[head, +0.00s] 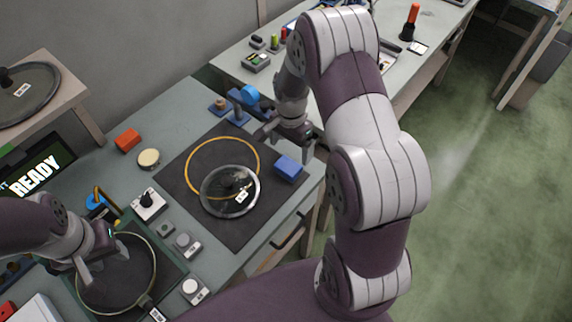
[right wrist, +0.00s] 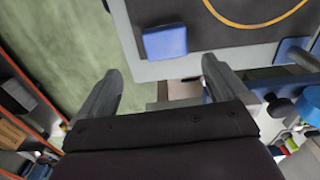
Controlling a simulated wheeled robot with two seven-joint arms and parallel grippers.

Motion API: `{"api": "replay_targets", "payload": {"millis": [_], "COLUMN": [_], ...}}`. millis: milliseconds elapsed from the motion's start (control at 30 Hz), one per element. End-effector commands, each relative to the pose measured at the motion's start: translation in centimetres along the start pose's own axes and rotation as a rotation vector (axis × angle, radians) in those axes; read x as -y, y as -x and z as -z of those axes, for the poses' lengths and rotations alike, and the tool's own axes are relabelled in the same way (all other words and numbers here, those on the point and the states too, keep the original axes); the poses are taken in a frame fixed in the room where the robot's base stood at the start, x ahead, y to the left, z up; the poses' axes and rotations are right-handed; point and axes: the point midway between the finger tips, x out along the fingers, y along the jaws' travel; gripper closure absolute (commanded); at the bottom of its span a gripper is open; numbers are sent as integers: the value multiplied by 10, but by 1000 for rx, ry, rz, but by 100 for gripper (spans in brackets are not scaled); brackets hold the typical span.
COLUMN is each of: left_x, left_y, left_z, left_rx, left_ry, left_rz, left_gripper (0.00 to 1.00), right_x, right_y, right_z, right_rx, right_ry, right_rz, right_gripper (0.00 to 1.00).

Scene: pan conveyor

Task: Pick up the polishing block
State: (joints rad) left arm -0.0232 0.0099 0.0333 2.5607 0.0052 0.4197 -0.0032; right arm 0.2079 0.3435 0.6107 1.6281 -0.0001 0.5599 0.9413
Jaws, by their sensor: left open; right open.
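A blue block (head: 288,168), which looks like the polishing block, lies on the right edge of the dark mat (head: 240,232). In the right wrist view the blue block (right wrist: 165,42) shows beyond and between my fingertips. My right gripper (head: 288,143) is open and empty, just behind the block and apart from it; it also shows in the right wrist view (right wrist: 160,68). My left gripper (head: 104,264) is open over a dark pan (head: 118,290) at the lower left; whether it touches the pan I cannot tell.
A glass lid (head: 230,208) lies on the mat, partly over a yellow ring (head: 190,152). A blue stand (head: 250,95) is behind my right gripper. An orange block (head: 127,139) and a round tan piece (head: 149,158) lie left of the mat.

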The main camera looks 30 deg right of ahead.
Motion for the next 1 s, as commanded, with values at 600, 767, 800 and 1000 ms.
{"api": "replay_targets", "payload": {"millis": [600,767,800,1000], "left_x": [0,0,0,0], "left_y": [22,21,21,21], "left_z": [3,3,3,3], "left_rx": [0,0,0,0], "left_ry": [0,0,0,0], "left_rz": [0,0,0,0], "left_gripper": [57,57,57,57], "right_x": [4,5,5,5], "right_y": [-101,-103,-103,-103], "right_z": [2,2,2,2], "right_rx": [0,0,0,0], "right_ry": [4,4,4,4], "right_rz": [0,0,0,1], "right_gripper": [0,0,0,53]}}
